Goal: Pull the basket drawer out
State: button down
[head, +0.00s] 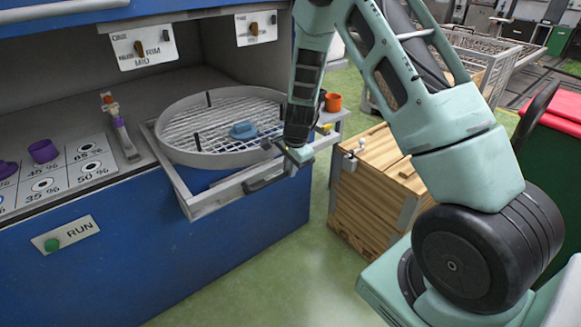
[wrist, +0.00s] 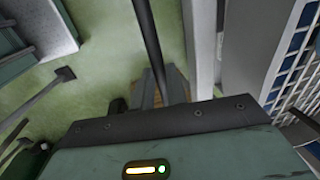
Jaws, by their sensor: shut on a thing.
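The basket drawer (head: 215,198) is a pale grey tray that stands out from the blue cabinet front. A round wire-mesh basket (head: 185,152) sits on it with a blue piece (head: 243,130) inside. The drawer's dark bar handle (head: 262,183) runs along its front; in the wrist view the handle (wrist: 148,40) runs down to the fingers beside the pale drawer front (wrist: 200,45). My gripper (head: 298,158) is shut on the handle near its right end. In the wrist view its fingers (wrist: 162,88) are partly hidden by the gripper body.
A wooden crate (head: 375,190) stands on the green floor right of the drawer. An orange cup (head: 333,102) sits near the drawer's back right. A counter with purple pieces (head: 43,151) and a RUN button (head: 52,245) is at left. Floor before the cabinet (head: 270,285) is clear.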

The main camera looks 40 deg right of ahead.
jog(key=c, duration=1.4)
grip_release()
jog(key=s+r, duration=0.3)
jog(key=r, duration=1.4)
jog(key=shift+s+p, duration=0.15)
jog(key=shift+p, duration=0.15)
jog(key=shift+d, duration=0.1)
